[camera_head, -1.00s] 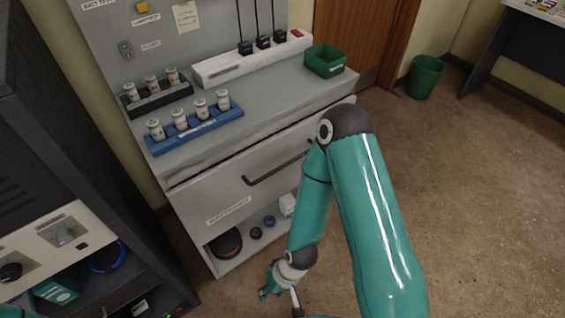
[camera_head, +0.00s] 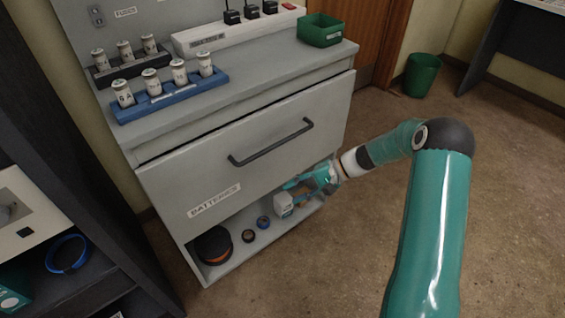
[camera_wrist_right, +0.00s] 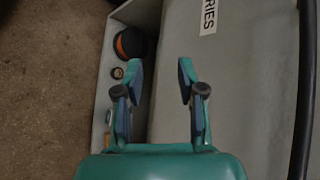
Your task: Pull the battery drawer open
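The battery drawer (camera_head: 185,165) is the wide grey front labelled BATTERIES, with a dark gap along its top edge. Its black bar handle (camera_head: 270,143) runs across the upper middle. In the wrist view the handle (camera_wrist_right: 304,100) runs along the right edge, beside the fingers and not between them. My right gripper (camera_head: 303,183) is low in front of the cabinet, below the handle, by the right end of the open lower shelf. In the wrist view the right gripper (camera_wrist_right: 160,78) is open and empty, facing the grey drawer front (camera_wrist_right: 235,75). My left gripper is out of view.
The lower shelf holds a black and orange roll (camera_head: 214,245), small rolls and a white container (camera_head: 284,204) close to my right gripper. Batteries stand in a blue rack (camera_head: 170,95) on top, with a green bin (camera_head: 320,30) at the right. Floor in front is clear.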

